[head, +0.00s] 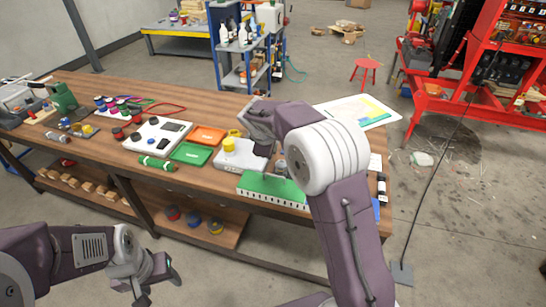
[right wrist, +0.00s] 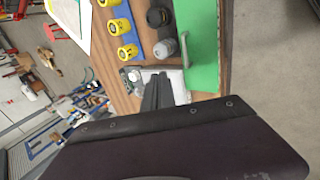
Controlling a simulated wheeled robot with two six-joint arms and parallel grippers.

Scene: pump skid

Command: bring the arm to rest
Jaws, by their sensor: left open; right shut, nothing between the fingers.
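My right arm reaches up from the lower right in the head view and bends over the workbench (head: 215,183). Its gripper (head: 262,128) hangs above the bench near a grey box with a yellow round top (head: 229,147); its fingertips are hard to make out there. In the right wrist view the dark fingers of the right gripper (right wrist: 157,92) are together and hold nothing. My left gripper (head: 158,280) is at the lower left, in front of the bench and apart from it, open and empty over the floor.
A green block (head: 272,188) stands at the bench's front edge, close to my right arm. A green tray (head: 192,153), an orange tray (head: 208,135) and a white panel (head: 157,136) lie left of it. A blue shelf cart (head: 240,50) and a red stool (head: 366,68) stand behind.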

